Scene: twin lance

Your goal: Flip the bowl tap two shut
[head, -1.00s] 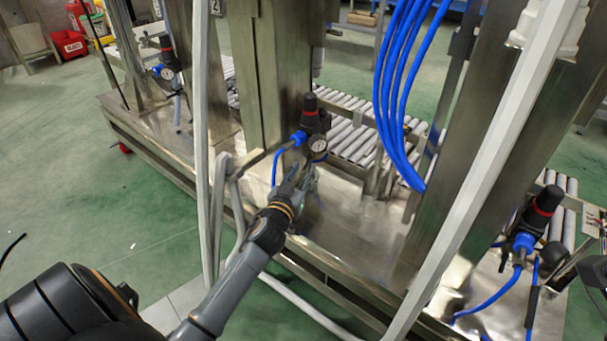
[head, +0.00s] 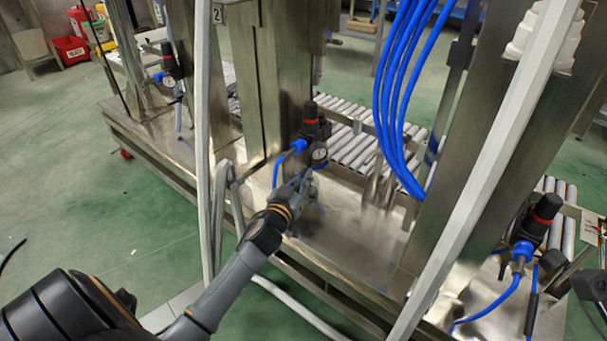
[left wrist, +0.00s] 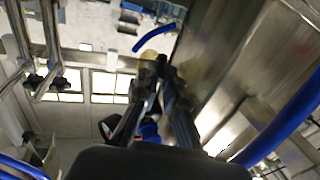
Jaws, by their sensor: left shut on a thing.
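The middle regulator (head: 314,125), with a black and red knob, a round gauge (head: 319,154) and a blue fitting, stands in front of a steel post marked 2. My left gripper (head: 304,184) is just below the gauge, at the regulator's lower end. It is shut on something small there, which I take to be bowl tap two. The tap itself is hidden by the fingers and too small to make out. In the left wrist view the two dark fingers (left wrist: 158,92) are close together, with a blue part behind them.
Thick blue hoses (head: 392,95) hang right of the regulator. A pale upright bar (head: 204,130) stands left of my forearm and a slanted one (head: 490,165) crosses at right. Similar regulators stand at far left (head: 168,62) and right (head: 538,220). A roller conveyor (head: 355,143) lies behind.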

